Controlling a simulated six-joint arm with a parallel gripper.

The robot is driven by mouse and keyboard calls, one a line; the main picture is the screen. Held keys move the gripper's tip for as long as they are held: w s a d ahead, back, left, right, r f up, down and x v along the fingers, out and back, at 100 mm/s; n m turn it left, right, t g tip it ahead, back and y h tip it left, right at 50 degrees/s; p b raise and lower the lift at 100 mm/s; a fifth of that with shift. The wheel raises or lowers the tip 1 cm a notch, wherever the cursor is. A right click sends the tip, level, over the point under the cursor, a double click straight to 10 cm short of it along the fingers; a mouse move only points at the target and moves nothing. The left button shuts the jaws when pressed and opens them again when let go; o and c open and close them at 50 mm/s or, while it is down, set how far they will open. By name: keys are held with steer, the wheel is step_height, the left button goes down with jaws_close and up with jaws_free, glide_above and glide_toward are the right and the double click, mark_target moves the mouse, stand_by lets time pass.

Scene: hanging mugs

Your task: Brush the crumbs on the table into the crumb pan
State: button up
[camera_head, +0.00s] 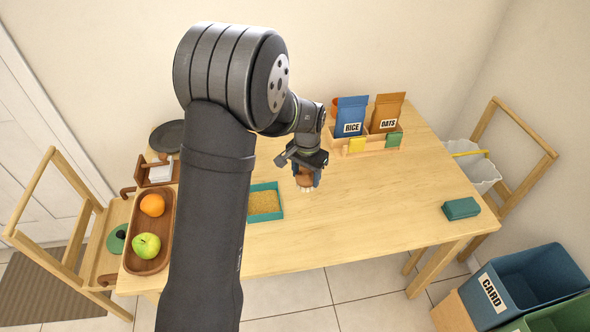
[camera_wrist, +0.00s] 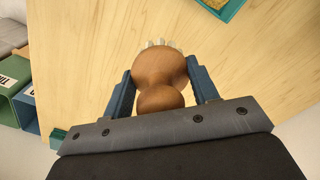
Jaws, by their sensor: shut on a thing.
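A wooden brush (camera_wrist: 158,72) with a rounded head and pale bristles is held between the two blue fingers of my gripper (camera_wrist: 161,84). In the head view my gripper (camera_head: 306,178) points down over the middle of the table, with the brown brush (camera_head: 304,180) low between its fingers. I cannot tell whether the bristles touch the table. The crumb pan (camera_head: 281,201), a teal tray with a tan grainy layer inside, lies just left of the brush, partly beside my arm. A corner of the pan (camera_wrist: 232,13) shows at the top of the wrist view. I make out no loose crumbs on the bare wood.
A wooden tray (camera_head: 167,212) with an orange and a green apple is at the left of the table (camera_head: 380,215). A wooden holder (camera_head: 372,146) with rice and oats bags stands at the back. A teal block (camera_head: 461,208) lies at the right. The centre right is clear.

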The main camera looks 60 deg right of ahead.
steer(key=shift+f, duration=3.3)
steer(key=shift+s+d+f, duration=0.6)
steer(key=shift+d, duration=0.05)
steer(key=shift+c, duration=0.4)
steer(key=shift+s+d, duration=0.5)
steer(key=shift+w+a, duration=1.1)
steer(key=shift+w+r, duration=0.1)
steer(key=shift+r, duration=4)
